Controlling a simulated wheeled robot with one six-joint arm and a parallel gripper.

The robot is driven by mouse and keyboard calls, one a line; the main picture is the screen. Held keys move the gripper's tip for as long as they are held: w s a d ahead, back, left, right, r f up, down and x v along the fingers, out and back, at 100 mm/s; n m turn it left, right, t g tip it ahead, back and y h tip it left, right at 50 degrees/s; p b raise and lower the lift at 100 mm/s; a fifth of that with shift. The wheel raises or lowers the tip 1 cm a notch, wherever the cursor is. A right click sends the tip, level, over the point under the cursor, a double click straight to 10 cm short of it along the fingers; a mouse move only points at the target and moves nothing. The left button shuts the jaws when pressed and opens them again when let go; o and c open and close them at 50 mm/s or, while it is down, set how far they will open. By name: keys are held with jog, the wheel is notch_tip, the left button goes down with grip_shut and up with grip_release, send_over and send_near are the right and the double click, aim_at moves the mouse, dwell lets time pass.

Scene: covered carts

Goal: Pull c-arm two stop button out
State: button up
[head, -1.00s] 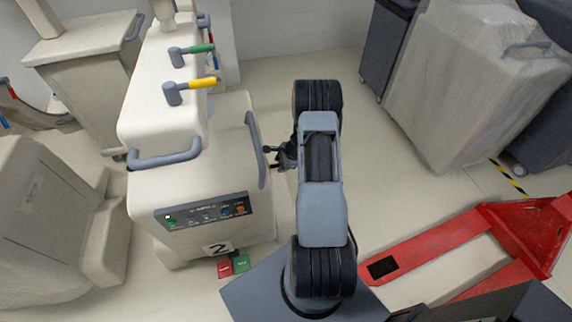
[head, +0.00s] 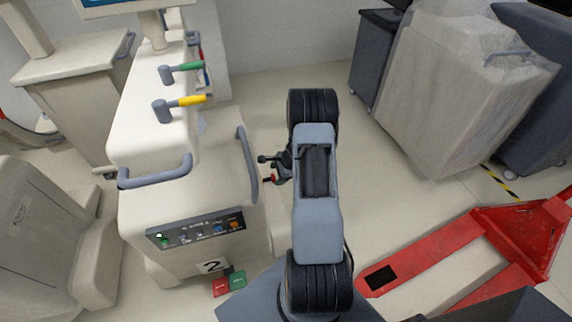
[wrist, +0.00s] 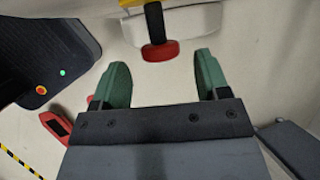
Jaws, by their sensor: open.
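The c-arm two (head: 185,185) is the cream cart marked "2" at left centre in the head view, with a dark control panel on its front. In the wrist view, a red stop button (wrist: 160,51) on a dark stem with a yellow base sticks out from a pale surface. My gripper (wrist: 162,74) is open, its two green fingers spread to either side of the button's line, with gaps on both sides. The button looks just beyond or level with the fingertips. In the head view my gripper (head: 272,168) is small beside the cart's right side; a red spot shows there.
A grey side handle (head: 247,165) on the cart is close to my gripper. A red pallet jack (head: 425,255) lies at the right. Plastic-covered carts (head: 455,90) stand at the back right. The floor between is clear. A neighbouring cream machine (head: 45,235) stands at the left.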

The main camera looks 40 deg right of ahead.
jog(key=v, duration=1.1)
jog(key=shift+w+f, duration=0.1)
jog(key=s+a+r+n+h, duration=0.1)
jog(key=s+a+r+n, duration=0.5)
jog(key=a+r+n, duration=0.4)
jog(key=s+a+r+n+h, duration=0.2)
jog(key=s+a+r+n, duration=0.5)
jog(key=a+r+n, duration=0.4)
jog(key=a, duration=0.3)
jog(key=shift+s+a+n, duration=0.25)
jog(key=shift+a+n, duration=0.05)
jog(key=shift+a, duration=0.1)
jog(key=shift+c, duration=0.3)
dwell(1.3)
